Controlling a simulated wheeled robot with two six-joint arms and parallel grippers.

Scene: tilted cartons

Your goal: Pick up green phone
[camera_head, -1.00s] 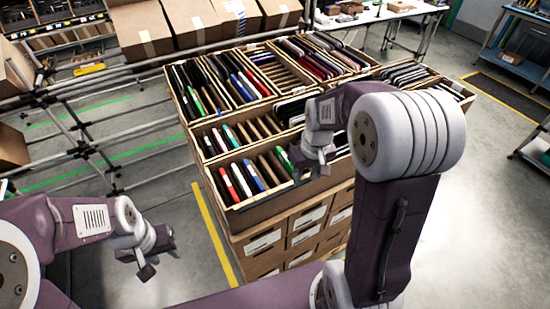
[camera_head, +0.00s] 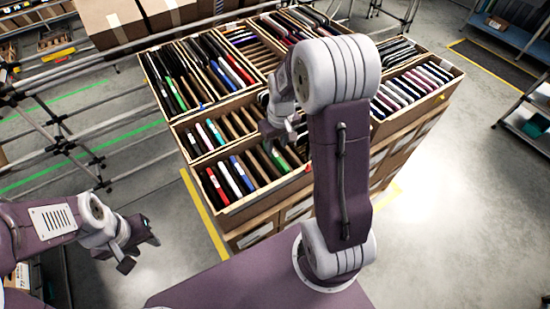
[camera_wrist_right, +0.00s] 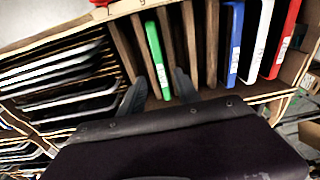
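The green phone (camera_wrist_right: 156,60) stands among brown dividers in a carton slot in the right wrist view. In the head view it shows in the front carton (camera_head: 280,158), just below my right gripper (camera_head: 281,133). In the wrist view the two dark fingers of my right gripper (camera_wrist_right: 159,90) are apart, one on each side of the green phone's near end. Nothing is held between them; whether they touch the phone or dividers is unclear. My left gripper (camera_head: 139,254) is at the lower left, away from the cartons, with its fingers apart and empty.
Blue (camera_wrist_right: 234,45), white (camera_wrist_right: 261,42) and red (camera_wrist_right: 284,40) phones stand in the same carton. Dark phones (camera_wrist_right: 62,78) fill the neighbouring carton. More tilted cartons of phones surround them. A metal rail frame (camera_head: 75,130) stands at left.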

